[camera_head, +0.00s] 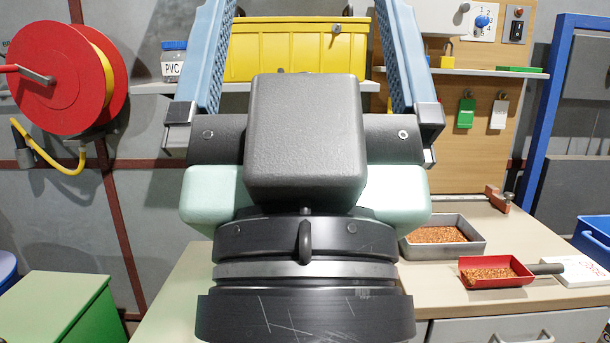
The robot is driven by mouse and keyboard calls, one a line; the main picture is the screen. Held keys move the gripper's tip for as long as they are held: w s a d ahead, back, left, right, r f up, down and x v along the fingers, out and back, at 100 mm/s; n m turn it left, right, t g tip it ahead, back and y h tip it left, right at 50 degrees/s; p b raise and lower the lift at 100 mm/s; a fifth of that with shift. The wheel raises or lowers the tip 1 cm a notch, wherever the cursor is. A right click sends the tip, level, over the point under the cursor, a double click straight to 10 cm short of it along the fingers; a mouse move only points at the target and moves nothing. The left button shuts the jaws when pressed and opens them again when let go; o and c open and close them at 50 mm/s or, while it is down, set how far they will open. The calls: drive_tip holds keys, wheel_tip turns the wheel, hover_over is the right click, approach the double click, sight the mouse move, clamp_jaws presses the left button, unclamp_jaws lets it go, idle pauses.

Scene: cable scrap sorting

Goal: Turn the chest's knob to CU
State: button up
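A yellow chest (290,48) sits on a shelf at the back, seen between my gripper's fingers. A small grey knob-like fitting (337,28) shows at its upper right front. I can read no CU mark on the chest; its lower part is hidden behind my gripper's dark body. My gripper (305,8) is open, its two blue fingers wide apart and cut off by the top edge. I see nothing held in the visible part between them. I cannot tell whether it touches the chest.
A blue knob (482,21) sits on a numbered white plate at the upper right. A red cable reel (62,68) hangs at left. A grey tray (474,236) and a red scoop (496,281) with copper-coloured grains lie on the bench. A PVC jar (173,62) stands on the shelf.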

wheel_tip(320, 180, up, 32)
drive_tip(key=p, duration=2.9)
drive_tip(key=shift+p, duration=0.4)
